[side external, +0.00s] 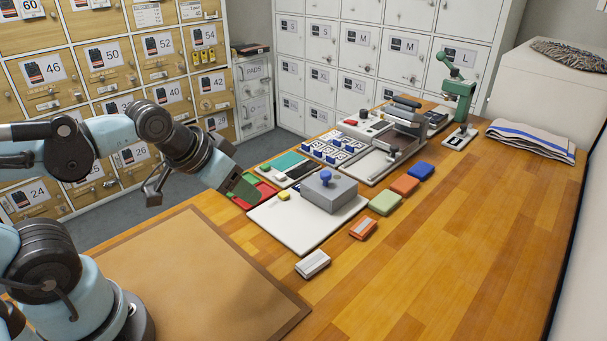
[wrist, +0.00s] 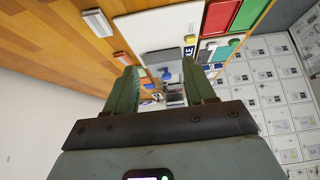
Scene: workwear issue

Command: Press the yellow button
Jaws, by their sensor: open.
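A small yellow button (side external: 284,195) sits on the white board (side external: 300,236), to the left of a grey box (side external: 335,195) with a blue knob (side external: 326,177). In the wrist view a yellow piece (wrist: 190,39) shows at the edge of the white board, beyond the right finger. My gripper (side external: 243,188) is open, with green fingers and nothing seen between them. It hangs left of the button, close to the board's left corner; its exact height is unclear. In the wrist view its two fingers (wrist: 161,84) stand apart, with the blue knob visible between them.
Red and green trays (side external: 267,191) lie beside my gripper. Soft coloured blocks (side external: 385,202) and a white-grey block (side external: 313,264) line the board's right side. A green press (side external: 459,90) and a lever tool (side external: 405,125) stand farther back.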

